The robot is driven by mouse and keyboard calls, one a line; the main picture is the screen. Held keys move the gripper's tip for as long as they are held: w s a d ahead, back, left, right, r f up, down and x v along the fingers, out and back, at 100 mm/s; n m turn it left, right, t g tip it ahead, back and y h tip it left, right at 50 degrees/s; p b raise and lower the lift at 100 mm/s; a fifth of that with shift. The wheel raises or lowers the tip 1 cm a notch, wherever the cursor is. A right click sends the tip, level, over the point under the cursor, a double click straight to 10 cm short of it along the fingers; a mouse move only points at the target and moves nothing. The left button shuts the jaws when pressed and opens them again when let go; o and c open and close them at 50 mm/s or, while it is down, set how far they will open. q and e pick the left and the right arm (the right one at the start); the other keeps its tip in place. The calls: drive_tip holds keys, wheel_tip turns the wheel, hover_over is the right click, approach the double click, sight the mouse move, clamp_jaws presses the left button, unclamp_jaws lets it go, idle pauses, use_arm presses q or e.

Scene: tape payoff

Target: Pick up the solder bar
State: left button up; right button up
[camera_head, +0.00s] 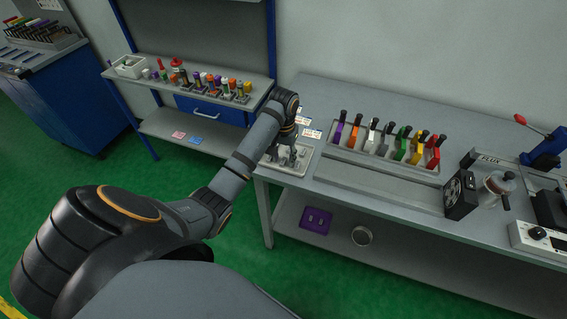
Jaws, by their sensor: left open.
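My left gripper (284,161) is over the left end of the grey workbench (345,104), pointing down at a pale tray (303,164). The gripper is dark and small in this view, and its fingers are apart. The tray has small grey shapes in it, partly hidden by the gripper. I cannot tell which of them, if any, is the solder bar. I see nothing held between the fingers. My right gripper is not in view.
A rack of coloured-handled tools (385,152) stands right of the tray. Farther right are a black fan unit (461,195), a small pot (497,184) and a white control box (540,240). Small labels (311,133) stand behind the tray. A shelf unit (200,80) is at the left.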

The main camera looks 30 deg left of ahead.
use_arm(q)
drive_tip(key=shift+f, duration=0.1)
drive_tip(key=c, duration=0.4)
clamp_jaws()
drive_tip(key=shift+r, duration=0.4)
wheel_tip(320, 180, up, 3)
drive_tip(key=shift+f, duration=0.2)
drive_tip(key=s+d+r+p, duration=0.7)
drive_tip(key=d+r+p, duration=0.2)
drive_tip(key=d+p, duration=0.3)
drive_tip(key=shift+r+p, duration=0.35)
drive_tip(key=shift+p, duration=0.9)
